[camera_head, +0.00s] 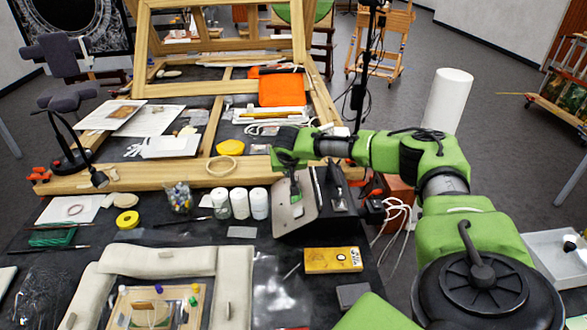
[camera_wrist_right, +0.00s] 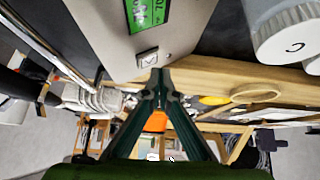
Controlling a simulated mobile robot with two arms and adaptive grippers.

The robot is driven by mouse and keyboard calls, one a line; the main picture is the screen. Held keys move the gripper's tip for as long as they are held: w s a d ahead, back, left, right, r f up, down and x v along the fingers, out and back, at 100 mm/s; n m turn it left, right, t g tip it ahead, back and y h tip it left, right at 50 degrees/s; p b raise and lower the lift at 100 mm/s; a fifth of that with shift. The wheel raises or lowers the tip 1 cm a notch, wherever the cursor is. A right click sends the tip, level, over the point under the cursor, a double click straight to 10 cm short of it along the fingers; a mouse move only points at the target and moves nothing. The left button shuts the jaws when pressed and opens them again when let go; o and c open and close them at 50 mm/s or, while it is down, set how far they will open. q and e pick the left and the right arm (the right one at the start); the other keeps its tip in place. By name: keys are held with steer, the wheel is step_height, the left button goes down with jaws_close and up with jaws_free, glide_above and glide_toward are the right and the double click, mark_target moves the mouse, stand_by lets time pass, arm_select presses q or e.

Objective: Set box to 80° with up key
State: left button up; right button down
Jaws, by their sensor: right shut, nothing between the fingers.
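The box (camera_head: 296,208) is a dark unit with a light slanted front panel, standing right of the white jars. In the right wrist view its grey panel (camera_wrist_right: 105,30) carries a green display (camera_wrist_right: 148,12), cut off at the top edge, with digits that look like 70. A small square key (camera_wrist_right: 148,58) sits below the display; its mark is hard to read. My right gripper (camera_wrist_right: 158,76) is shut and empty, its tips beside the key at the panel's edge. I cannot tell whether they touch it. In the head view the right gripper (camera_head: 287,163) is above the panel's top. My left gripper is out of view.
White jars (camera_head: 259,204) stand close left of the box. A wooden easel frame (camera_head: 150,178) lies behind, with an orange cloth (camera_head: 281,90). White cables (camera_head: 397,214) hang at the right.

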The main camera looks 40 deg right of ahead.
steer(key=shift+s+d+f, duration=0.1)
steer(key=shift+f, duration=0.1)
steer(key=shift+d+f, duration=0.1)
steer(key=shift+f, duration=0.05)
steer(key=shift+s+d+f, duration=0.2)
steer(key=shift+f, duration=0.2)
stand_by(0.9)
steer(key=shift+r, duration=0.15)
steer(key=shift+w+a+r+p, duration=0.3)
steer(key=shift+r+p, duration=0.25)
steer(key=shift+p, duration=0.25)
steer(key=shift+a+r, duration=0.1)
steer(key=r+p, duration=0.1)
steer(key=w+a+r+p, duration=0.1)
steer(key=a+r+p, duration=0.1)
steer(key=r, duration=0.1)
steer(key=shift+w+p, duration=0.35)
steer(key=shift+p, duration=0.05)
